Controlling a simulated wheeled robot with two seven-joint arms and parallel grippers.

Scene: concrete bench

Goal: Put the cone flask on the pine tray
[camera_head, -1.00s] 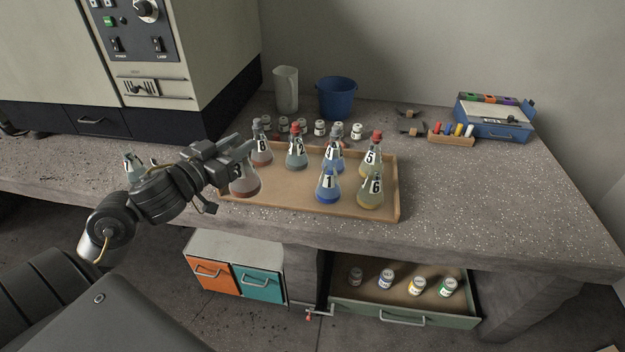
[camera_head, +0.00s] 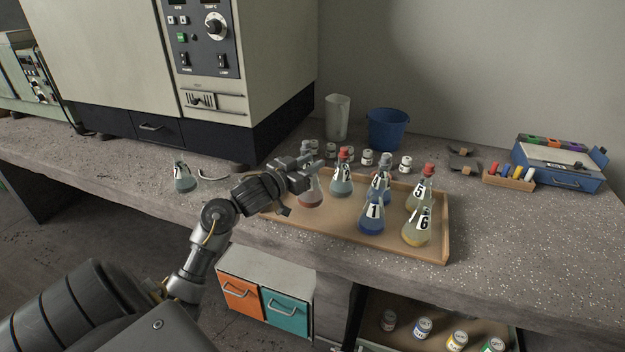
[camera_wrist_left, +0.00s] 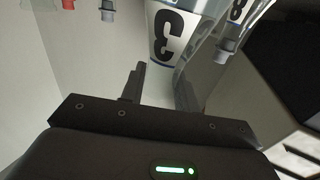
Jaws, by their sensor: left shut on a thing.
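My left gripper (camera_head: 312,170) is shut on a cone flask with reddish liquid (camera_head: 311,194), over the left end of the pine tray (camera_head: 350,231). In the left wrist view this flask, labelled 3 (camera_wrist_left: 172,40), stands between the fingers. I cannot tell whether its base touches the tray. Flask 8 (camera_wrist_left: 238,12) shows just beyond it in the wrist view; in the head view it is hidden. Flasks 2 (camera_head: 342,185), 1 (camera_head: 372,222), 4 (camera_head: 378,190), 5 (camera_head: 420,192) and 6 (camera_head: 417,231) stand upright on the tray. My right gripper is not in view.
Another cone flask (camera_head: 184,182) stands on the bench left of the tray. Several small jars (camera_head: 367,158), a clear beaker (camera_head: 338,117) and a blue bucket (camera_head: 387,129) are behind the tray. The large cabinet (camera_head: 270,75) is back left. A blue case (camera_head: 557,165) is at the right.

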